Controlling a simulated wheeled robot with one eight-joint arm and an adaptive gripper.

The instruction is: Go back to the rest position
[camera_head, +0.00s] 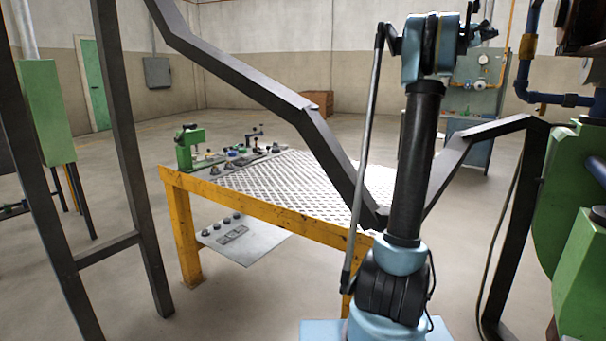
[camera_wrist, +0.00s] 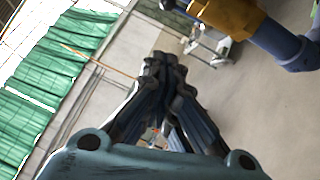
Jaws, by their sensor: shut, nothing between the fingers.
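My gripper (camera_wrist: 163,62) shows in the wrist view with its dark fingers drawn together at the tips. Nothing is between the fingertips. In the head view my arm stands upright in front of the workbench, its upper end near the top of the picture. The gripper itself cannot be made out clearly in the head view. The task names no other object.
A yellow-framed workbench (camera_head: 278,207) with a patterned metal top stands behind my arm. A green clamp device (camera_head: 190,146) sits on its far left corner. Dark angled metal bars (camera_head: 250,85) cross in front. Green machinery (camera_head: 580,270) and blue pipes (camera_head: 548,98) stand at the right.

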